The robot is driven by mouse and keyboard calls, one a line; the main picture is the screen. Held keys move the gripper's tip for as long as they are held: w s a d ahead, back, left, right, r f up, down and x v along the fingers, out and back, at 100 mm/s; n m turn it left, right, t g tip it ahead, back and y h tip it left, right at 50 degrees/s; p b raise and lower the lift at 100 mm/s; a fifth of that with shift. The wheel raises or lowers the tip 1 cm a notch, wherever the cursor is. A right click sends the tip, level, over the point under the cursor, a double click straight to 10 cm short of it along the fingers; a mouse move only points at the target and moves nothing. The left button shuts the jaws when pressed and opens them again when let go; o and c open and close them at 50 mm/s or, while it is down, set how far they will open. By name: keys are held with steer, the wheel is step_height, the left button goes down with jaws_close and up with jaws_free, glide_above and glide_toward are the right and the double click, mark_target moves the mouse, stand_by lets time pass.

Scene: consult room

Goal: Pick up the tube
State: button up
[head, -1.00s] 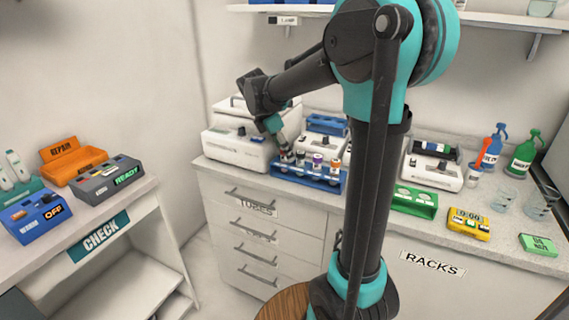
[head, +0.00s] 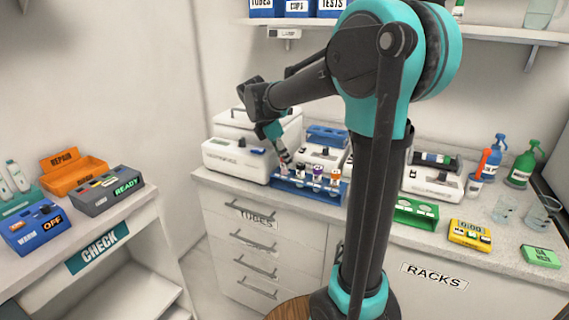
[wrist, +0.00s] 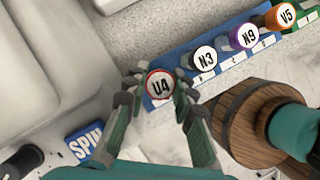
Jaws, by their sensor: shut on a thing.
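My gripper (wrist: 157,100) is shut on a tube (wrist: 159,84) with a round, red-rimmed cap marked U4; a finger is on each side of it. In the head view my gripper (head: 284,158) is above the left end of a blue rack (head: 308,191) on the counter. The wrist view shows the rack (wrist: 156,102) behind the tube's cap. Whether the tube's lower end is clear of the rack cannot be told. Other tubes stand in the rack: black-rimmed N3 (wrist: 204,58), purple N9 (wrist: 243,37) and orange V5 (wrist: 286,15).
White machines (head: 237,160) stand left of and behind the rack. A green rack (head: 416,212), a yellow device (head: 470,234) and glass beakers (head: 505,208) are to the right. A side desk holds an orange repair tray (head: 73,174). A shelf (head: 470,32) hangs above.

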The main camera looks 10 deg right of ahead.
step_height(320, 180, up, 19)
stand_by(0.4)
steer(key=shift+f, duration=0.15)
